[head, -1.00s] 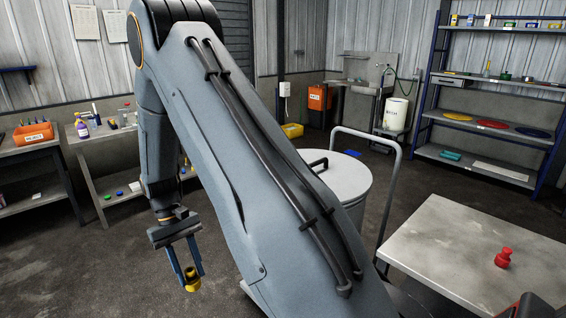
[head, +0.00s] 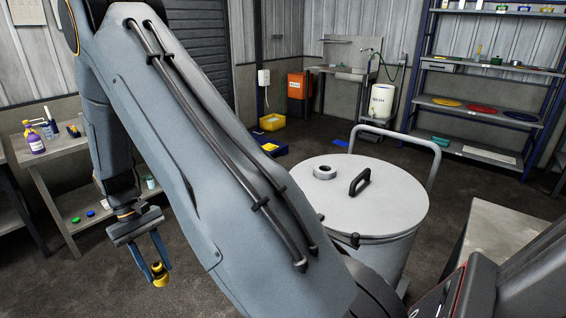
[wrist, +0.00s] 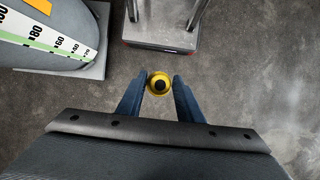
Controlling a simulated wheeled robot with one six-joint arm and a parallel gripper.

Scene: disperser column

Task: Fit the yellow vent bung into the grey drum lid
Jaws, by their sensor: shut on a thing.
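My gripper (head: 154,262) hangs at the lower left of the head view, shut on the yellow vent bung (head: 159,275), which shows below the fingertips. In the wrist view the bung (wrist: 159,83) is a yellow ring with a dark round centre between the two blue fingers. The grey drum lid (head: 400,200) lies on a drum right of my arm, with a black handle (head: 360,181) and a raised pale round collar (head: 324,172) on it. The gripper and bung are well apart from the lid, out over the floor.
A trolley handle (head: 436,165) rises behind the drum. A grey table (head: 495,225) stands at right, a bench with bottles (head: 36,142) at left. Blue shelves (head: 480,100) stand at the back. The wrist view shows a scale-marked object (wrist: 50,35) at upper left.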

